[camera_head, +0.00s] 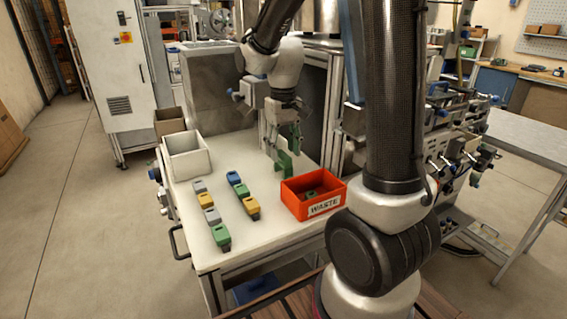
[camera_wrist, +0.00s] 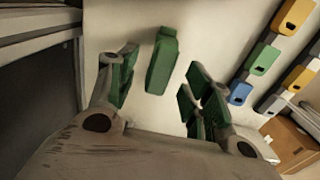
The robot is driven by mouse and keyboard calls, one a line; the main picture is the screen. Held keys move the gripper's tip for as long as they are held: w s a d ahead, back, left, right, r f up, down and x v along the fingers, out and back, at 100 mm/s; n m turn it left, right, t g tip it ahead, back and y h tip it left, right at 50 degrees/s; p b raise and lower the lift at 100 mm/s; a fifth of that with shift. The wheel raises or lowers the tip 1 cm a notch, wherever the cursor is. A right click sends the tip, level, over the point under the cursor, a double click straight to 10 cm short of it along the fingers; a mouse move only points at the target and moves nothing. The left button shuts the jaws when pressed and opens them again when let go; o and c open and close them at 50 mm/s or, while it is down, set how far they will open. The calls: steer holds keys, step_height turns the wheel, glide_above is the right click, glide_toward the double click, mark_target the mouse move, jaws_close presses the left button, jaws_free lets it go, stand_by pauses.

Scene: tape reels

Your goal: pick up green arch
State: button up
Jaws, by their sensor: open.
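The green arch (camera_head: 284,163) stands on the white table in the head view, just below my gripper (camera_head: 284,137). In the wrist view the green arch (camera_wrist: 161,62) shows as a long green block, in the gap between the fingers of my gripper (camera_wrist: 158,88). My gripper is open, with green pads on its fingers. Clear table shows on both sides of the arch, and neither finger visibly touches it. The arch's underside is hidden in the wrist view.
Two rows of grey, yellow, green and blue pieces (camera_head: 243,195) lie left of the arch. An orange WASTE bin (camera_head: 325,207) with small pieces inside stands at right. A white box (camera_head: 188,166) and a brown box (camera_head: 170,128) stand at left. A machine cabinet (camera_head: 210,88) rises behind.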

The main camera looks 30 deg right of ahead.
step_height(320, 180, down, 2)
steer(key=shift+f, duration=0.15)
jaws_close()
